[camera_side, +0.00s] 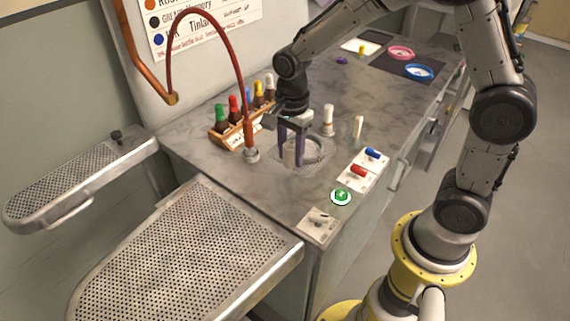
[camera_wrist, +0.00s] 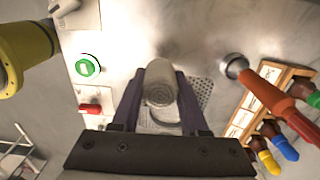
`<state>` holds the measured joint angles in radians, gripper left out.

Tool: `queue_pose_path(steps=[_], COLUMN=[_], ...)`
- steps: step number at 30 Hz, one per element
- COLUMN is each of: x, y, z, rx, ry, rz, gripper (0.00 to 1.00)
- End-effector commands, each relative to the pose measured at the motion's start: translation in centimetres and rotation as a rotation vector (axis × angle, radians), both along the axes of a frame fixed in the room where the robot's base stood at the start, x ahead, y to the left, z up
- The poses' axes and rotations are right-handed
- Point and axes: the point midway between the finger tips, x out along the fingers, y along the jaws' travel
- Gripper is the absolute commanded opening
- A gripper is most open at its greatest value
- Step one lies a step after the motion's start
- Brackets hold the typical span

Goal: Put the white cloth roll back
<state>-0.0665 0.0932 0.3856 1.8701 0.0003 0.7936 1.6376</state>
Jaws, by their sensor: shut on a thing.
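In the side view my gripper (camera_side: 293,158) points down over the worktop at the perforated drain plate (camera_side: 316,158). The roll (camera_side: 290,153) shows pale between the fingers there and is partly hidden by them. The plate also shows beside the roll in the wrist view (camera_wrist: 203,92). I cannot tell whether the roll's lower end touches the surface.
A curved red-brown pipe (camera_side: 249,120) rises left of my gripper, before a wooden rack (camera_side: 222,141) of bottles. A white-topped cylinder (camera_side: 328,120) and a pale peg (camera_side: 358,127) stand to the right. A green button (camera_side: 341,197), red switch (camera_side: 358,170) and blue switch (camera_side: 373,153) line the front edge.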

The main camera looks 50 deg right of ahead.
Motion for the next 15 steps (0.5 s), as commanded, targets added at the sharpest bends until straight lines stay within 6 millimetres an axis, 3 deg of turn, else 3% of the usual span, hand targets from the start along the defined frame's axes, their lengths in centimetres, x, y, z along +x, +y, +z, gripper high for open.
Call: queue_pose_path(steps=[8, 15], x=[1.7, 1.6], y=[0.1, 0.1], z=[-2.1, -4.8], rx=[0.0, 0.0], ry=[0.002, 0.001], rz=[0.0, 0.0], gripper=[0.0, 0.0])
